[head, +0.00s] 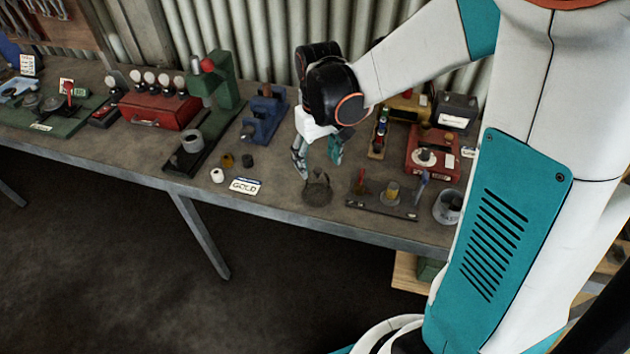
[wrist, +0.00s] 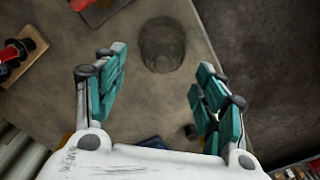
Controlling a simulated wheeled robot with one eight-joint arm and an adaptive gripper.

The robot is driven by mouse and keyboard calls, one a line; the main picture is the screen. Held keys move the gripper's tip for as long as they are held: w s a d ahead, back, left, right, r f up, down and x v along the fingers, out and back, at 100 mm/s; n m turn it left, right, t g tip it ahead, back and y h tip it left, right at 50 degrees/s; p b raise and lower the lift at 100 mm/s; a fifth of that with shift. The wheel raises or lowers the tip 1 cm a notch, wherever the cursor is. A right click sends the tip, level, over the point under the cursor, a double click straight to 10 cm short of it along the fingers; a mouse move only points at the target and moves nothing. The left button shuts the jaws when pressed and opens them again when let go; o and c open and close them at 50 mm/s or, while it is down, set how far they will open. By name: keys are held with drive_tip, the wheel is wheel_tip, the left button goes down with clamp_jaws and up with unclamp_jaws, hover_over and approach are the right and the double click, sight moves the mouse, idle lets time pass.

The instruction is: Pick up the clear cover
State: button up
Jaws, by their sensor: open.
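The clear cover (head: 317,190) is a see-through, round, greyish piece standing near the front edge of the workbench. In the wrist view the clear cover (wrist: 162,45) shows as a faint round outline, beyond the fingertips and between their lines. My gripper (head: 318,156) is open and empty, pointing down just above the cover and apart from it. In the wrist view its teal-padded fingers are spread wide on both sides. The cover's exact shape is hard to make out against the dark bench.
A dark tray (head: 380,208) with small tools stands right of the cover, with a grey cup (head: 447,206) beyond it. A "GOLD" card (head: 245,186) lies to the left. A blue vise-like tool (head: 264,115) and a red box (head: 432,153) stand behind. The bench's front edge is close.

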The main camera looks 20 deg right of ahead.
sight(317, 177)
drive_tip(key=f+b, duration=0.1)
drive_tip(key=f, duration=0.1)
drive_tip(key=f+b, duration=0.1)
drive_tip(key=f, duration=0.5)
drive_tip(key=shift+s+a+f+b, duration=0.1)
drive_tip(key=shift+s+b, duration=0.15)
drive_tip(key=shift+b, duration=0.15)
drive_tip(key=shift+c, duration=0.6)
drive_tip(key=c, duration=0.7)
